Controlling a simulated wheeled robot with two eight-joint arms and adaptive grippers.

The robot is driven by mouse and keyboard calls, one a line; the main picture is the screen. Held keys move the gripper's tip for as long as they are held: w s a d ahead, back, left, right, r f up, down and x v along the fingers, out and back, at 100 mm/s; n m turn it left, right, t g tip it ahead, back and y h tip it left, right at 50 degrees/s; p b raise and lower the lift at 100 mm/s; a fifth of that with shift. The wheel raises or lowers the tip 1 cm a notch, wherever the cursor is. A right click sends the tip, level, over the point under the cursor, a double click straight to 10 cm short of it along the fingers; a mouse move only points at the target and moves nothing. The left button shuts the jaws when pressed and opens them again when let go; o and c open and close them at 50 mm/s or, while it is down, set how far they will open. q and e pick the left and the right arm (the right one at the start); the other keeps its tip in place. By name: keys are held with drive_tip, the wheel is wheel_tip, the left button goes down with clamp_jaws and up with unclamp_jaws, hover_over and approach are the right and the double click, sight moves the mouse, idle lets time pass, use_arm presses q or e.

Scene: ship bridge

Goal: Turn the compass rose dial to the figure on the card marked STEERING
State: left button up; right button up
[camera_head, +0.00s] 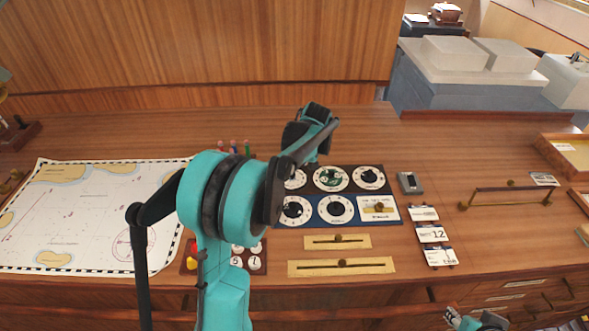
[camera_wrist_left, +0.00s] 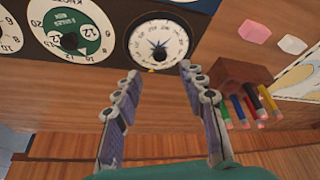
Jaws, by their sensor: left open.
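Cards (camera_head: 432,233) stand right of the panel; one reads 12, and I cannot make out which says STEERING. My right gripper (camera_head: 470,321) is partly cut off at bottom right.
A green dial (camera_wrist_left: 72,32) adjoins the compass dial. A wooden pencil block (camera_wrist_left: 232,78) with several pencils stands close to the left gripper's finger. A chart (camera_head: 90,215) lies at left, brass sliders (camera_head: 340,266) in front.

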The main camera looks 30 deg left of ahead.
use_arm(q)
drive_tip(key=v, duration=0.5)
idle(0.4)
drive_tip(key=s+d+f+m+t+h+b, duration=0.1)
drive_tip(key=s+d+m, duration=0.3)
drive_tip(key=s, duration=0.4)
drive_tip(key=s+d+f+m+t+h+b, duration=0.1)
drive_tip(key=s+d+f+m+t+b, duration=0.1)
drive_tip(key=s+d, duration=0.5)
drive_tip(key=s+d+f+m+t+h+b, duration=0.1)
drive_tip(key=s+d+m, duration=0.4)
drive_tip(key=s, duration=0.6)
drive_tip(key=shift+d+f+m+t+h+b, duration=0.15)
drive_tip(key=shift+d+f+t+h+b, duration=0.1)
drive_tip(key=shift+f, duration=0.45)
drive_tip(key=shift+d+f+m+t+h+b, duration=0.15)
drive_tip(key=shift+d+f+h+b, duration=0.1)
drive_tip(key=shift+f, duration=0.45)
